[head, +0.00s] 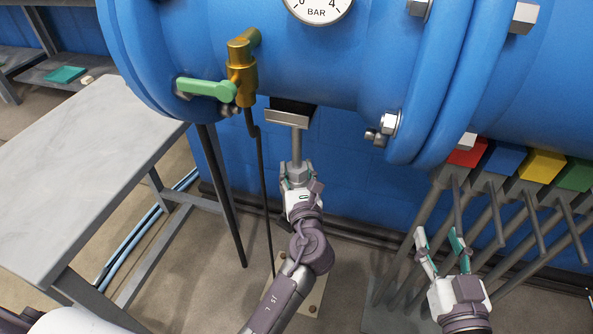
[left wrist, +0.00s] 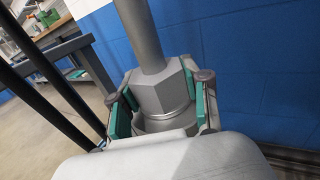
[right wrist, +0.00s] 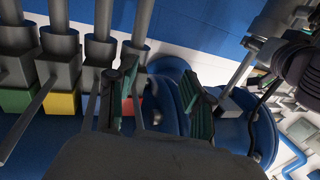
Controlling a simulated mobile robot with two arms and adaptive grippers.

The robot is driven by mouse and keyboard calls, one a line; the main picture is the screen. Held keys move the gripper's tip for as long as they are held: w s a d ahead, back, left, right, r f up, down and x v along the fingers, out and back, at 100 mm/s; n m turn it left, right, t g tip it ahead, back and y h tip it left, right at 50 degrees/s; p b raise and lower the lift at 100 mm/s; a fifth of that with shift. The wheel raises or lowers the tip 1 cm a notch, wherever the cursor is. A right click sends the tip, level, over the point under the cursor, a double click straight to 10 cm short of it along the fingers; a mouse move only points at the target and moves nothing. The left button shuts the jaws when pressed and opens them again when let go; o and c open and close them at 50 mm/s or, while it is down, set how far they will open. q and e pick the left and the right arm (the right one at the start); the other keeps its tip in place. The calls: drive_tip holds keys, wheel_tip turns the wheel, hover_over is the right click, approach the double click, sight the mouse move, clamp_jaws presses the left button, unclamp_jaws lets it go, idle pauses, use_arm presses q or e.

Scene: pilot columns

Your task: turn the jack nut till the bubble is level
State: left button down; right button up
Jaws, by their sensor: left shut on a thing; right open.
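The jack stands under the big blue pipe (head: 330,60), its grey post (head: 297,142) rising to a flat head (head: 287,118) beneath the pipe. My left gripper (head: 298,182) is shut on the hexagonal jack nut, which shows in the left wrist view (left wrist: 160,92) between the teal finger pads. The nut's lower side and the jack's foot are partly hidden by my arm. My right gripper (head: 441,252) is open and empty, to the right of the jack and in front of the lever stand. I cannot make out a bubble level in any view.
A grey table (head: 80,170) stands at the left. A brass valve with a green handle (head: 205,88) hangs on the pipe. At the right, several grey levers (head: 495,213) with coloured blocks stand close to my right gripper. A pressure gauge (head: 318,8) sits on top.

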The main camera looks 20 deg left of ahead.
drive_tip(key=shift+a+r+t, duration=0.1)
drive_tip(key=shift+r+t, duration=0.2)
drive_tip(key=shift+r, duration=0.4)
use_arm(q)
drive_tip(key=shift+c, duration=2.2)
unclamp_jaws()
drive_tip(key=shift+n+y, duration=0.3)
drive_tip(key=shift+y, duration=0.1)
drive_tip(key=shift+r, duration=0.1)
use_arm(e)
drive_tip(key=shift+a+y, duration=0.1)
drive_tip(key=shift+y, duration=0.2)
